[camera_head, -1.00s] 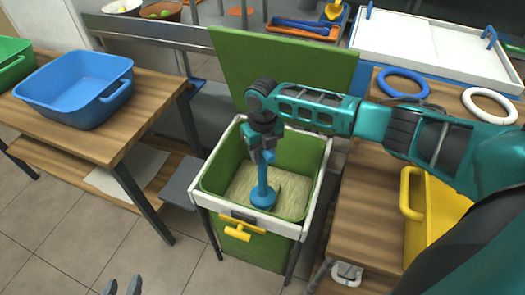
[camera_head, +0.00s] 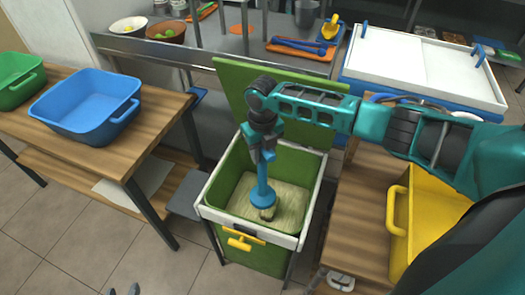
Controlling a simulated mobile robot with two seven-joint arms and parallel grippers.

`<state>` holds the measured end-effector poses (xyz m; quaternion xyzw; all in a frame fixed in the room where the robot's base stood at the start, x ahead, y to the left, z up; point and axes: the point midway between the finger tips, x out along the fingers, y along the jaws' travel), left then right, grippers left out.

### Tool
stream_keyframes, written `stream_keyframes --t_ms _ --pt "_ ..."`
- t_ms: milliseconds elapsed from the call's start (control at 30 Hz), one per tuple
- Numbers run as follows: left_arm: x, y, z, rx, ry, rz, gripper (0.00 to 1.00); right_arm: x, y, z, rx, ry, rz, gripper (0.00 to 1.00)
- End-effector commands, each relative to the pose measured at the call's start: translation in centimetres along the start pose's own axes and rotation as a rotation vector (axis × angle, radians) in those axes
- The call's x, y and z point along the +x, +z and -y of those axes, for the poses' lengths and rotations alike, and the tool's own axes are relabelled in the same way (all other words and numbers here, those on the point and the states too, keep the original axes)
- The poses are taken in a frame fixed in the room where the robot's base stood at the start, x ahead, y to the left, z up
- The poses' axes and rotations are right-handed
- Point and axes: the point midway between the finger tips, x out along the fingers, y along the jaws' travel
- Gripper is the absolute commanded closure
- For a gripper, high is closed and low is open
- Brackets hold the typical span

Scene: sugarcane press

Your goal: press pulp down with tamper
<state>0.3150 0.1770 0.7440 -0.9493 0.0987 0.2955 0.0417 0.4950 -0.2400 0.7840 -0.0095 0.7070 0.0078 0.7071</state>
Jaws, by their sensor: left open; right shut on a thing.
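The blue tamper (camera_head: 263,197) stands roughly upright inside the green bin with a white rim (camera_head: 211,213). A small pale and dark patch shows at the foot's front edge; I cannot tell whether the foot touches the pulp. My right gripper (camera_head: 262,158) is shut on the tamper's handle, above the pulp. My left gripper (camera_head: 124,291) is open and empty; only its fingertips show at the bottom edge, far from the bin.
The bin's green lid (camera_head: 240,85) stands raised behind it. A yellow handle (camera_head: 243,240) is on the bin's front. A blue tub (camera_head: 88,104) is on the wooden table at left. A yellow container (camera_head: 430,215) stands close on the right, under my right arm.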

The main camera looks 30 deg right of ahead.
Motion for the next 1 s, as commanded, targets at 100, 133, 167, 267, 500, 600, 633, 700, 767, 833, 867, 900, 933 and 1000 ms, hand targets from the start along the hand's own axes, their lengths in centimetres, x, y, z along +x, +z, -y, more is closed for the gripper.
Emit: stream_keyframes --t_ms 100,133,167,267,500,600,633,700,767,833,867,900,933,1000 --pt "-1.0 -1.4 0.0 0.0 0.0 0.0 0.57 -1.8 0.1 0.0 0.0 0.001 0.002 1.0" --pt "-1.1 -1.7 0.0 0.0 0.0 0.0 0.57 -2.1 0.1 0.0 0.0 0.001 0.002 1.0" --pt "-1.3 -1.9 0.0 0.0 0.0 0.0 0.57 -2.4 0.1 0.0 0.0 0.001 0.002 1.0" --pt "-1.8 -2.7 0.1 0.0 0.0 0.0 0.57 -3.4 0.1 0.0 0.0 0.001 0.002 1.0" --pt "-2.0 -2.9 0.1 0.0 0.0 0.0 0.57 -5.5 0.1 0.0 -0.001 0.0 0.004 1.0" --pt "-1.9 -2.8 0.1 0.0 0.0 0.0 0.57 -6.3 0.2 0.0 -0.001 0.002 0.005 1.0" --pt "-1.9 -2.8 0.1 0.0 0.0 0.0 0.57 -6.6 0.1 0.0 -0.001 0.002 0.004 1.0" --pt "-1.9 -2.8 0.1 0.0 0.0 0.0 0.57 -7.3 0.1 0.0 0.0 0.002 0.005 1.0" --pt "-1.9 -2.8 0.1 0.0 0.0 0.0 0.57 -7.9 0.1 0.1 0.001 0.001 0.005 1.0" --pt "-1.9 -2.8 0.1 0.0 0.0 0.0 0.57 -8.6 0.1 0.1 0.0 0.001 0.005 1.0" --pt "-1.9 -2.8 0.1 0.0 0.0 0.0 0.57 -8.9 0.2 0.0 0.0 0.001 0.005 1.0" --pt "-1.9 -2.8 0.1 0.0 0.0 0.0 0.57 -9.3 0.1 0.0 0.0 0.001 0.005 1.0" --pt "-1.9 -2.8 0.1 0.0 0.0 0.0 0.57 -9.6 0.1 0.0 -0.001 0.002 0.004 1.0" --pt "-1.9 -2.8 0.1 0.0 0.0 0.0 0.57 -10.2 0.1 0.0 -0.001 0.002 0.004 1.0"
